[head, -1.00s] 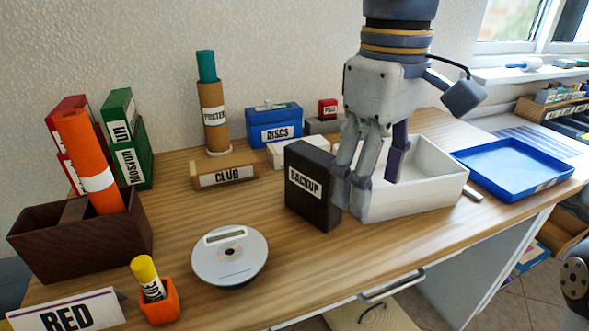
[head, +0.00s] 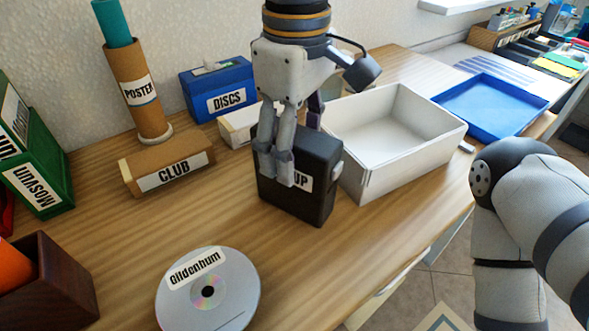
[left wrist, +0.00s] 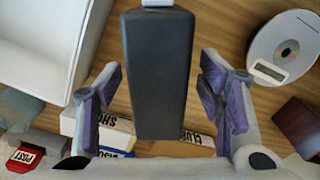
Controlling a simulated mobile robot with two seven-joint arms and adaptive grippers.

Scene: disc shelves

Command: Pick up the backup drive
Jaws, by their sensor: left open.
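The backup drive (head: 318,205) is a black upright box on the wooden desk, with a white label partly hidden by a finger. My left gripper (head: 296,145) is open and comes down over the drive from above, one finger pair in front of the label face and the other behind the drive. In the left wrist view the drive (left wrist: 158,70) is a dark block between the open left gripper's purple-padded fingers (left wrist: 158,103), with a visible gap on each side. My right arm shows at the right of the head view, but its gripper does not.
A white open box (head: 385,150) stands close to the drive's right, with a blue tray (head: 490,104) beyond. A cardboard CLUB block (head: 168,168), poster tube (head: 140,103) and blue DISCS box (head: 217,90) stand left and behind. A disc (head: 208,292) lies at front left.

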